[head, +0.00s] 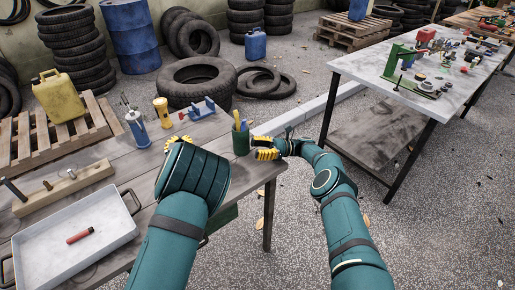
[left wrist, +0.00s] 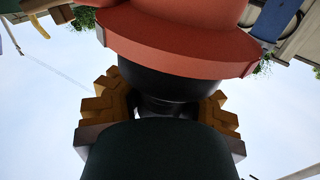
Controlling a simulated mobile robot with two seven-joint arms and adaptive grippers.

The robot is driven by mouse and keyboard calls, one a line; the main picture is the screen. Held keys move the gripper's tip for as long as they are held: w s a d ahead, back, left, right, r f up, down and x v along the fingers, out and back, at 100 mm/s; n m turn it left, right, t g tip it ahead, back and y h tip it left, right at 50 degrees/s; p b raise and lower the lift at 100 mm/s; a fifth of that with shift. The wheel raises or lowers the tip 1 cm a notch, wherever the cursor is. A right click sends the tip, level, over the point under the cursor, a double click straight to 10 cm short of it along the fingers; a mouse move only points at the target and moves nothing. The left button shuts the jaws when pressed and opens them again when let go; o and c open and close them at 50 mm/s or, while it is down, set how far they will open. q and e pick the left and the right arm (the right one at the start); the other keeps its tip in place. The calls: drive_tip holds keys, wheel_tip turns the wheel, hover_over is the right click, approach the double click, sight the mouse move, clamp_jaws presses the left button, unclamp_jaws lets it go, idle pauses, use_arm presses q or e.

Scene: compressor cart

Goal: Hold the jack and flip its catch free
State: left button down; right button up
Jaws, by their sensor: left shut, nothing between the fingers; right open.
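A small blue device with a red end (head: 200,109) lies on the wooden table; it may be the jack, but I cannot make out its catch. My left gripper (head: 178,143) is just on the near side of it, mostly hidden behind my own teal wrist. In the left wrist view my left gripper's yellow fingers (left wrist: 160,108) flank a dark part, and a large orange-red rimmed body (left wrist: 180,35) fills the space beyond. I cannot tell which object that is. My right gripper (head: 265,148) is open and empty by the table's right end.
A blue-and-white can (head: 137,130) and a yellow cylinder (head: 162,112) stand left of the blue device. A pale tray (head: 105,252) holds a red stick. Tyres (head: 195,82) lie behind the table.

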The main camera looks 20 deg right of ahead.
use_arm(q)
drive_tip(key=shift+f, duration=0.15)
drive_tip(key=c, duration=1)
unclamp_jaws()
